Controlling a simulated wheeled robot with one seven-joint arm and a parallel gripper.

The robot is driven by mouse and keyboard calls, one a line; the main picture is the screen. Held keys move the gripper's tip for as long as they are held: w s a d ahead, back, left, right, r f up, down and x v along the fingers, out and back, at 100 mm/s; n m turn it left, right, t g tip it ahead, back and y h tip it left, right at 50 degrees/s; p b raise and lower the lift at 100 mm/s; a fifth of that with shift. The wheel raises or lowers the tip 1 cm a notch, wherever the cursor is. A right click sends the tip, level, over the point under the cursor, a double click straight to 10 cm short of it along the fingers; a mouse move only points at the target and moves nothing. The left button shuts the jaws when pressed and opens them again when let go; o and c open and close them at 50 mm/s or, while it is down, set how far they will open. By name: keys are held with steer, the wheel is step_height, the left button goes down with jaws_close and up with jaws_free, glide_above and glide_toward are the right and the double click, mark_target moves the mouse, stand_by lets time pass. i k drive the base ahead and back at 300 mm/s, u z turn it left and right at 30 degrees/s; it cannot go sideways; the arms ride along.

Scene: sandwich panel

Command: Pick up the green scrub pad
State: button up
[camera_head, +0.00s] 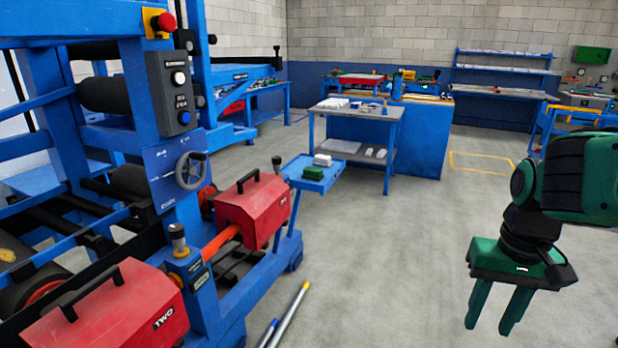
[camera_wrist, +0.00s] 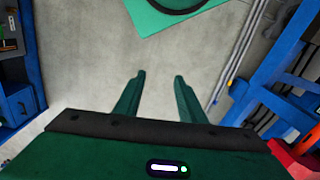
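The green scrub pad (camera_head: 313,173) is a small green block in the head view. It lies on the small blue tray (camera_head: 327,183) that stands out beside the blue machine, in front of a white item (camera_head: 322,160). My gripper (camera_head: 488,328) hangs at the lower right with its fingers pointing down. It is well to the right of the tray and nearer to me. In the wrist view my gripper (camera_wrist: 160,78) has its two fingers apart with only grey floor between them. I cannot make out the pad in the wrist view.
A blue machine with red covers (camera_head: 255,207) fills the left side. Long poles (camera_head: 288,316) are at the bottom centre. A grey-topped table (camera_head: 358,115) stands behind the tray. Open concrete floor (camera_head: 400,240) lies between the tray and my gripper.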

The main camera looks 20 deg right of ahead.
mark_target(310, 173)
steer(key=u, duration=1.1)
steer(key=k, duration=0.45)
steer(key=z, duration=1)
steer(key=i, duration=1.05)
steer(key=z, duration=0.3)
steer(key=i, duration=1.55)
steer(key=u, duration=0.65)
